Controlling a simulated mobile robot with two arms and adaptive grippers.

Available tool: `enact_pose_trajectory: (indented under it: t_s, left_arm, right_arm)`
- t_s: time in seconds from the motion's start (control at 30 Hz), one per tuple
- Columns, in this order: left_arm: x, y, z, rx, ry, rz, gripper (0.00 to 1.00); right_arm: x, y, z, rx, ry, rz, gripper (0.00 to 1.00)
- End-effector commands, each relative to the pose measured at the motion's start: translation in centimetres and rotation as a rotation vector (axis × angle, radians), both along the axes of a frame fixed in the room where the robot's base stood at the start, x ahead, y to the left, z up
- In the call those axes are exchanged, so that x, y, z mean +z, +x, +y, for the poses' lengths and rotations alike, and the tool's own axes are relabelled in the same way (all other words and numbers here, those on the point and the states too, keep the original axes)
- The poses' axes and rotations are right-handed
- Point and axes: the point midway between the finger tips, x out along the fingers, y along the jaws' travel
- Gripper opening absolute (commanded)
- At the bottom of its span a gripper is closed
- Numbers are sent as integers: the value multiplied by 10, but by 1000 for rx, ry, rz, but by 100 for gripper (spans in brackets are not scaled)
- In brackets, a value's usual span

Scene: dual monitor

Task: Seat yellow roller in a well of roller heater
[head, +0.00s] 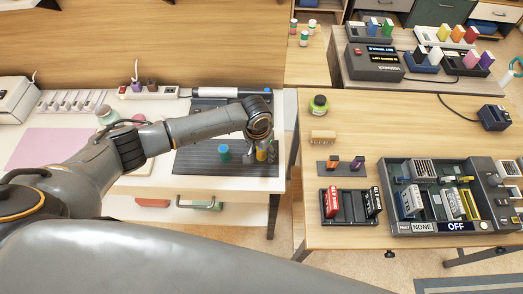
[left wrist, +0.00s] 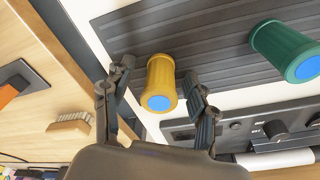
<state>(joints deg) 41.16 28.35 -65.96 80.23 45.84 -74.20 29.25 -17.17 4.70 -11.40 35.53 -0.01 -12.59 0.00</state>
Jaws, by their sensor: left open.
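The yellow roller (left wrist: 161,80) stands on the dark ribbed mat (left wrist: 215,50) and shows a blue end face in the left wrist view. In the head view the yellow roller (head: 261,155) is partly covered by my left gripper (head: 262,146). My left gripper (left wrist: 157,76) is open, with one finger on each side of the yellow roller; I cannot tell whether they touch it. A teal roller (left wrist: 286,50) stands apart on the same mat; it also shows in the head view (head: 224,153). I cannot clearly identify the roller heater or its wells. My right gripper is out of view.
A dark device with a knob (left wrist: 275,128) lies along the mat's edge. A gap separates this white desk from the wooden table (head: 350,243). That table holds a wooden brush (head: 323,136), a green-lidded jar (head: 319,105) and a dark unit with an OFF display (head: 455,227).

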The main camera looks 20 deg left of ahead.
Motion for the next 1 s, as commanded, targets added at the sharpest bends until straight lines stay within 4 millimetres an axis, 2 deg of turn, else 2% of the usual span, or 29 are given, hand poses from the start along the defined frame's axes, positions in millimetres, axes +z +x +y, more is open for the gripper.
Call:
enact_pose_trajectory:
  t_s: [0.13,0.4,0.77,0.87,1.0]
  left_arm:
    - [0,0,0,0,0,0,56]
    - [1,0,0,0,0,0,1]
    - [4,1,0,0,-2,-2,0]
    - [11,1,0,1,-2,-3,0]
    - [34,1,0,-2,-4,-6,0]
  right_arm:
    - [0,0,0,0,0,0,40]
    - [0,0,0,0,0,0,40]
    - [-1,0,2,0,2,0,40]
    - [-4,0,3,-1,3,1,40]
    - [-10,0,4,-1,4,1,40]
